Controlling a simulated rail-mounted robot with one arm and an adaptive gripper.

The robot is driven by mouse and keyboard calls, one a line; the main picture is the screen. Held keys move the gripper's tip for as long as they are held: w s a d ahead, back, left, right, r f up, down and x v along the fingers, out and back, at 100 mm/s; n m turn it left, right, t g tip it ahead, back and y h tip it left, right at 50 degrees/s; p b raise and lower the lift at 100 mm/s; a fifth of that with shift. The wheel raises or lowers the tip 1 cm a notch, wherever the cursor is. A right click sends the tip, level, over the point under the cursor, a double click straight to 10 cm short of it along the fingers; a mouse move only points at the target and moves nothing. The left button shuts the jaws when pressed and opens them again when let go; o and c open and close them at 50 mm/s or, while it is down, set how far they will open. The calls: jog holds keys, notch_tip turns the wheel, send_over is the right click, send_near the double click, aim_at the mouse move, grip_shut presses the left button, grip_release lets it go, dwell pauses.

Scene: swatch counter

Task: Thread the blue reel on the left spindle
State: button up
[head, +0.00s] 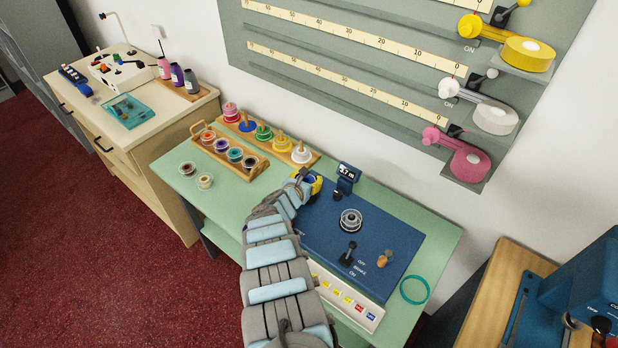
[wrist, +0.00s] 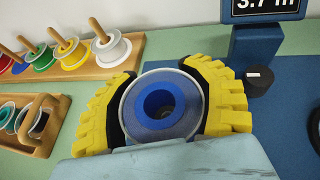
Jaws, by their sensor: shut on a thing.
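The blue reel (wrist: 140,125) is in the wrist view, a grey-rimmed disc with a blue hub and a dark centre hole. My gripper (wrist: 162,85) is shut on it, with a yellow ribbed finger on each side of its rim. In the head view my gripper (head: 309,183) is over the back left part of the blue machine (head: 310,235), and my arm mostly hides the reel. I cannot make out the left spindle; whether it is inside the reel's hole is unclear. A clear reel or hub (head: 350,220) is mounted at the machine's middle.
A display (head: 347,176) stands behind the machine, close right of my gripper. A peg rack (head: 268,140) with several coloured spools and a wooden reel crate (head: 230,157) are to the left. A lever (head: 348,253) and knob (head: 384,258) stick up in front. A teal ring (head: 415,290) lies right.

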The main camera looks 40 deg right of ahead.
jog(key=shift+f+b, duration=0.5)
jog(key=shift+f, duration=0.15)
jog(key=o, duration=1.4)
notch_tip(320, 180, up, 7)
jog(key=p, duration=0.7)
jog(key=shift+r, duration=0.15)
